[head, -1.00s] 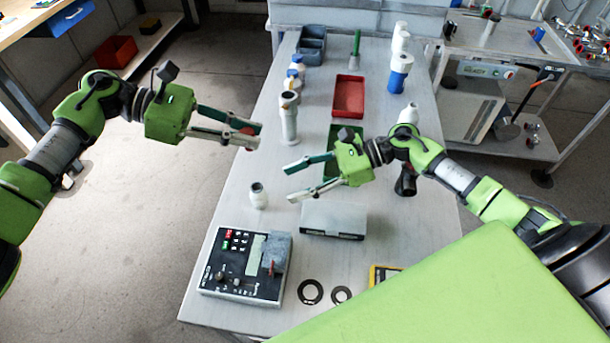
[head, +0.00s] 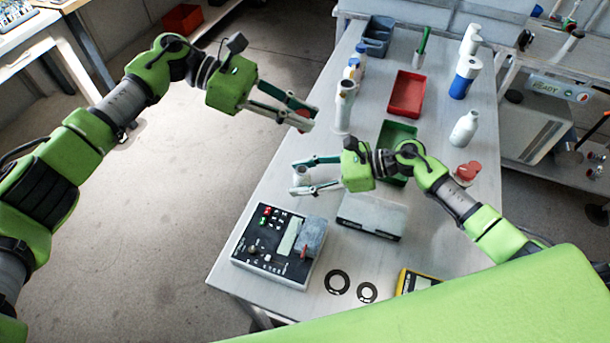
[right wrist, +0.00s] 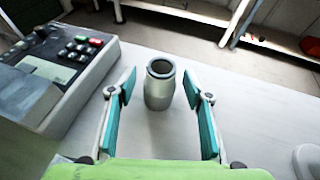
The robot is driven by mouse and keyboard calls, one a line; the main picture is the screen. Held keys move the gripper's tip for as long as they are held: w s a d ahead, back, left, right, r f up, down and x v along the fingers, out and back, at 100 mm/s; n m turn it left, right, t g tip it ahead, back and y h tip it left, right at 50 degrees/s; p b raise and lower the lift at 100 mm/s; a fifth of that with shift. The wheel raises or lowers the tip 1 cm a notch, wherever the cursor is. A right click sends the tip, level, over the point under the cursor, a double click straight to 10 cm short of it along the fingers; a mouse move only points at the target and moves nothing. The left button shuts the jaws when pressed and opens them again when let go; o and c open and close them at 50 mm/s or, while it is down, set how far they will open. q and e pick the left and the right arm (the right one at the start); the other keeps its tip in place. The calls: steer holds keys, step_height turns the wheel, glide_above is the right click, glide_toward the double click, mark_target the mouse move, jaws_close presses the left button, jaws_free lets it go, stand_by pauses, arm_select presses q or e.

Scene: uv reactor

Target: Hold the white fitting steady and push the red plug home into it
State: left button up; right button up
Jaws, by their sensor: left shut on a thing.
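The white fitting (head: 301,174) stands upright on the table. It shows in the right wrist view (right wrist: 159,88) as a short pale cylinder with an open round mouth. My right gripper (head: 293,177) is open, with its fingers on either side of the fitting. In the right wrist view (right wrist: 160,92) gaps show between both teal pads and the fitting. My left gripper (head: 311,116) is shut on the red plug (head: 304,113) and holds it in the air, above and a little beyond the fitting. The plug is mostly hidden by the fingers.
A control box (head: 278,246) with buttons stands near the table's front left. A grey case (head: 372,214) lies right of it. A white column (head: 344,105), green tray (head: 393,178) and red tray (head: 406,93) stand farther back. Two dark rings (head: 337,282) lie in front.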

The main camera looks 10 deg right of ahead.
steer(key=c, duration=0.9)
steer(key=shift+c, duration=0.3)
arm_select(q)
steer(key=shift+a+f+n+t+h, duration=0.1)
steer(key=shift+f+n+t+h, duration=0.05)
steer(key=shift+f+n+t, duration=0.95)
steer(key=shift+f+n+t+h, duration=0.1)
steer(key=shift+f+n+t, duration=0.9)
steer(key=shift+t, duration=0.65)
steer(key=shift+a+f+n+t+h, duration=0.15)
steer(key=shift+f+n+t, duration=0.65)
steer(key=shift+n+t, duration=0.55)
steer(key=shift+d, duration=0.1)
